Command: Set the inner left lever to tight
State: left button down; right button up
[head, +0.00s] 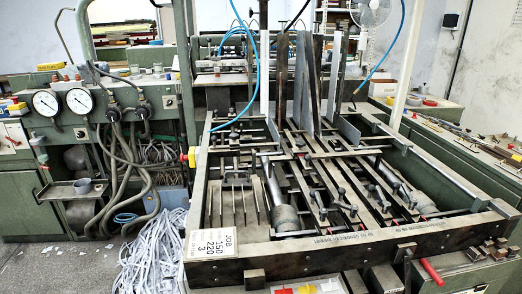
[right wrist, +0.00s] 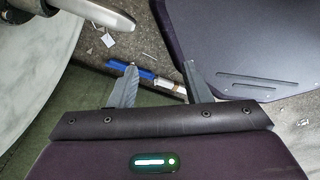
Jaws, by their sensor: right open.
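The greyboard feeder (head: 345,240) fills the middle and right of the head view. Several dark levers with round knobs stand on its long rails, among them one at the left (head: 312,193) and one further right (head: 340,190). They are small, and I cannot tell for sure which is the inner left lever or whether any is tight. My right gripper (right wrist: 160,70) shows only in the right wrist view, with its two grey fingers apart and nothing between them. It is above the floor, with no lever in that view. My left gripper is in neither view.
A red handle (head: 432,272) sticks out at the front right. Paper strips (head: 153,255) heap on the floor at left. Two gauges (head: 62,101) sit on the green machine. A blue stick (right wrist: 130,68) lies beyond my right fingers.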

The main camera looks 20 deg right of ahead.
aim_at(353, 209)
jog(key=z, duration=1.4)
